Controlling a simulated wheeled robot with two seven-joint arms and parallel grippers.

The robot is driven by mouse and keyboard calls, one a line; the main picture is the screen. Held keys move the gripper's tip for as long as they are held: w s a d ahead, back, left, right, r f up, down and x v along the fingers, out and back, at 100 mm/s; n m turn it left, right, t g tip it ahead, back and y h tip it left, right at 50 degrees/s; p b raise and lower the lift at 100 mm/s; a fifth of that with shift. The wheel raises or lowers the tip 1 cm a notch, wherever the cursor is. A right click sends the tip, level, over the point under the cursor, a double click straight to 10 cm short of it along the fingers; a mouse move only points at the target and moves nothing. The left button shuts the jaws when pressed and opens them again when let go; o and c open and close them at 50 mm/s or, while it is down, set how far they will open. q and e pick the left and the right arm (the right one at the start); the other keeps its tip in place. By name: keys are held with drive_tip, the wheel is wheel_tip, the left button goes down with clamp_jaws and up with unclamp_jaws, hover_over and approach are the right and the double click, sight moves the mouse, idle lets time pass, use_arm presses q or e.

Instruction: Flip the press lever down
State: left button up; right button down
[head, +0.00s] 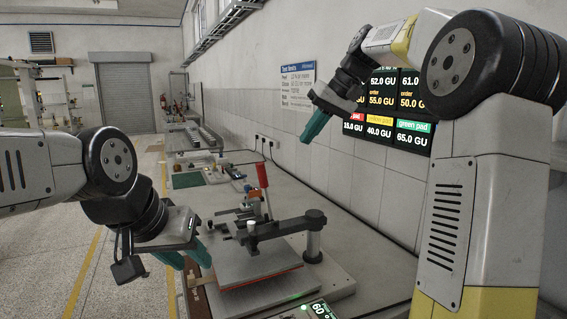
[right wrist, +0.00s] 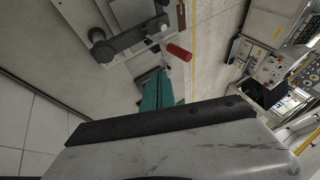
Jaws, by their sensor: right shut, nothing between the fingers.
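The press stands on the table in the head view, with a flat grey plate (head: 250,262) and a dark arm (head: 285,228) above it. Its lever has a red handle (head: 262,175) that points upward. The red handle also shows in the right wrist view (right wrist: 179,51), just beyond the fingertips. My right gripper (head: 314,127) is shut and empty, held in the air above and to the right of the handle; its teal fingers (right wrist: 163,75) are together. My left gripper (head: 186,257) is open and empty, beside the press's left edge.
A green digital display (head: 320,310) sits at the press's front. A green mat (head: 187,180) and small equipment lie further back on the bench. Open floor (head: 60,215) lies to the left.

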drive_tip(key=shift+w+d+r, duration=0.1)
drive_tip(key=shift+w, duration=0.25)
drive_tip(key=w+a+f, duration=0.1)
drive_tip(key=a+f, duration=0.8)
drive_tip(key=shift+w, duration=0.4)
